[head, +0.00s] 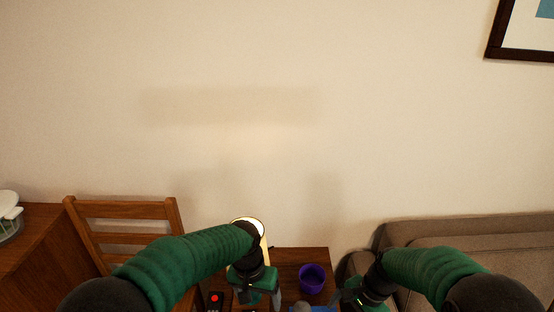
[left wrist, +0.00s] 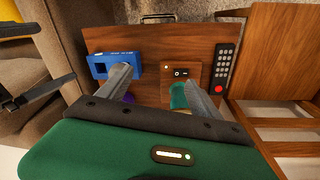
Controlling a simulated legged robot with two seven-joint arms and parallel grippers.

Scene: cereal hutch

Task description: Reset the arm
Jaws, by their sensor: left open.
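My left gripper (head: 276,299) hangs over a small dark wooden table (head: 285,258) at the bottom of the head view. In the left wrist view its two grey fingers (left wrist: 160,88) are spread apart. I see nothing gripped between them; the tabletop (left wrist: 150,48) lies beyond. A teal thing (left wrist: 178,96) shows beside the right-hand finger, mostly hidden. My right gripper (head: 350,293) is low at the right of the table in the head view, dark and partly cut off. I cannot tell whether its jaws are open.
On or over the table are a purple cup (head: 312,278), a black remote (left wrist: 226,68) with a red button, a blue block-like thing (left wrist: 102,66) and a switch box (left wrist: 194,72). A lit lamp (head: 248,221) stands behind. A chair (head: 125,210) is left, a sofa (head: 480,232) right.

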